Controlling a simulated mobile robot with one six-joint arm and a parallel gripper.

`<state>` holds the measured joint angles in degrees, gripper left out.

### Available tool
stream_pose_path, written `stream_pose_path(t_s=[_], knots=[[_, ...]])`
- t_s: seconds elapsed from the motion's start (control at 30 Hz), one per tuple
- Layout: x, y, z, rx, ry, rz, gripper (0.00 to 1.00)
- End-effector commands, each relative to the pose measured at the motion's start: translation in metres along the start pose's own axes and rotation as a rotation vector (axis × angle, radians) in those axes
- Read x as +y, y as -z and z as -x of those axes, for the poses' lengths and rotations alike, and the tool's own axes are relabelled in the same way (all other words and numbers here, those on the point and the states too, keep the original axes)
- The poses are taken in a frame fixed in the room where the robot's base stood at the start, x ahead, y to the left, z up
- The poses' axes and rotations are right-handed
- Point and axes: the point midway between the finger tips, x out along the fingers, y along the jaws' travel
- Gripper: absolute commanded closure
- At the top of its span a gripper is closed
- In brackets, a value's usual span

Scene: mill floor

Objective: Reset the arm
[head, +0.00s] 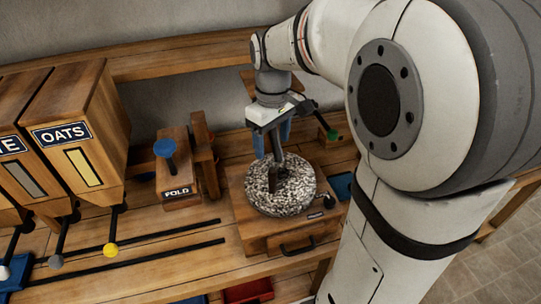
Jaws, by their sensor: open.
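My arm comes in from the upper right and bends down over the workbench. My gripper (275,150) points down above a round speckled millstone (295,196) and is open. Dark grey parts stand between the gripper and the middle of the stone; I cannot tell where the fingertips end or whether they touch it. The millstone sits on a wooden base (248,222) with a drawer handle at its front. I see nothing held in the gripper.
Wooden hoppers, one labelled OATS (75,120), stand at the left with knobbed levers below. A wooden FOLD unit (175,180) with a blue knob stands left of the millstone. A green-knobbed lever (331,134) is close right of the gripper. Dark rails (130,245) cross the bench front.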

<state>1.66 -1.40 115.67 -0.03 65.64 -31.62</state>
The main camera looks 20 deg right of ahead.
Motion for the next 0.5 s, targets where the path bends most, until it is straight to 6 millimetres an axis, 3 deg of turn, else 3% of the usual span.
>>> stream_pose_path(t_s=[0.27, 0.5], knots=[[-0.007, -0.009, -0.003, 0.019, -0.012, -0.033, 0.35], [-0.043, -0.061, -0.025, 0.137, -0.062, -0.243, 0.35]])
